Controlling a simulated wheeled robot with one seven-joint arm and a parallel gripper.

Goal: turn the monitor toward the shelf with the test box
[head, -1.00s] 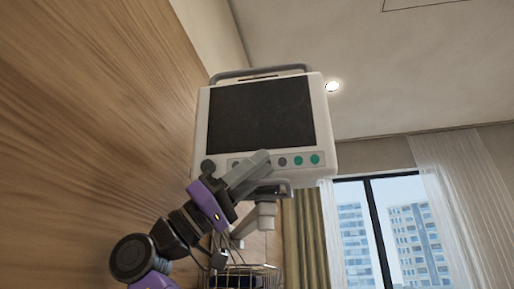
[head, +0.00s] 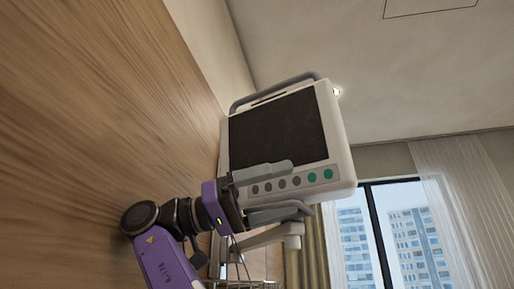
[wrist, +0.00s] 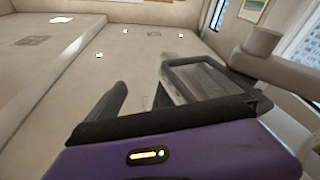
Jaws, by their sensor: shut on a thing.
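The monitor (head: 340,130), a white case with a dark screen, a grey top handle and a row of round buttons, is high in the head view. It looks tilted there, with its right side showing. It sits on a light mount arm with a short post (head: 292,235). My gripper (head: 296,188) is at its lower edge, one finger in front of the button row and one below. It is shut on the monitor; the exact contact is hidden. The wrist view shows the dark fingers (wrist: 150,100) beside a grey loop-shaped frame. I see neither the shelf nor the test box.
A wood-panelled wall (head: 90,110) runs close along the left, near my arm. A wire basket (head: 232,272) hangs below the monitor, partly hidden. A curtain (head: 455,190) and a window (head: 390,235) are at the right. The space right of the monitor looks free.

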